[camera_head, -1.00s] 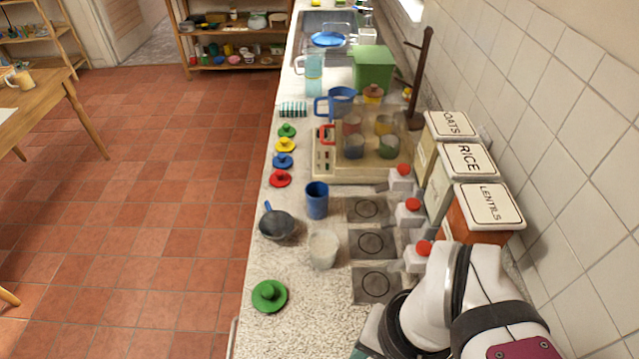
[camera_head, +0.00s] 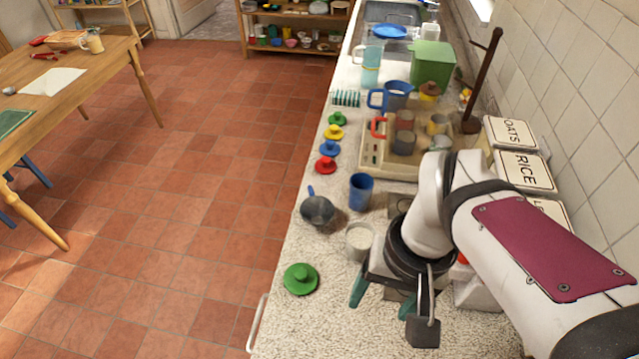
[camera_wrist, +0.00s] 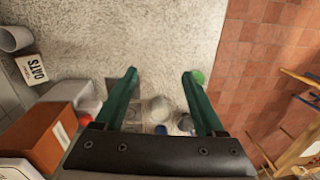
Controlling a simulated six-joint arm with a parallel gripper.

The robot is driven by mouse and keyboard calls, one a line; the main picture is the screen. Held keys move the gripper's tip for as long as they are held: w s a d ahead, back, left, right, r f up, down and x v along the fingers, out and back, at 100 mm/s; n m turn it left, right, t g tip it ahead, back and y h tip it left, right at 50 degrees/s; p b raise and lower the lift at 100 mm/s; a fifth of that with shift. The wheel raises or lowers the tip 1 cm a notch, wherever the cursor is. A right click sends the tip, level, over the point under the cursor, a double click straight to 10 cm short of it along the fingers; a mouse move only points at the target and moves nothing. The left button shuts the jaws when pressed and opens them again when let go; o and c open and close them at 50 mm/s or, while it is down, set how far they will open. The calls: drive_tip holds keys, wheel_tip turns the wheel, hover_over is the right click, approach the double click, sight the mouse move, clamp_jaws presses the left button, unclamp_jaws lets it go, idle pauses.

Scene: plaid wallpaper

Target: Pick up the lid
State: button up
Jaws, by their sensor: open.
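A large round green lid (camera_head: 300,279) with a knob lies flat near the counter's left edge. In the wrist view the green lid (camera_wrist: 199,76) is partly covered by the right finger. Smaller knobbed lids lie farther back in a row: green (camera_head: 338,118), yellow (camera_head: 335,132), blue (camera_head: 330,149) and red (camera_head: 326,166). My gripper (camera_head: 385,297) is over the counter to the right of the large green lid, apart from it. In the wrist view my gripper (camera_wrist: 160,75) has its teal fingers spread with nothing between them.
A whitish cup (camera_head: 360,240), a small dark pan (camera_head: 317,210) and a blue cup (camera_head: 361,191) stand just behind the large lid. A beige tray (camera_head: 372,158) holds several cups. Canisters (camera_head: 525,170) line the wall. The counter around the large lid is clear.

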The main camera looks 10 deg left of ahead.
drive_tip(key=w+a+f+n, duration=0.1)
drive_tip(key=w+a+n, duration=0.3)
drive_tip(key=w+a, duration=0.15)
drive_tip(key=n+h, duration=0.1)
drive_tip(key=n, duration=0.6)
hover_over(300, 273)
wheel_tip(300, 273, down, 4)
drive_tip(key=f, duration=0.1)
wheel_tip(300, 273, down, 15)
drive_tip(key=shift+f, duration=0.15)
clamp_jaws()
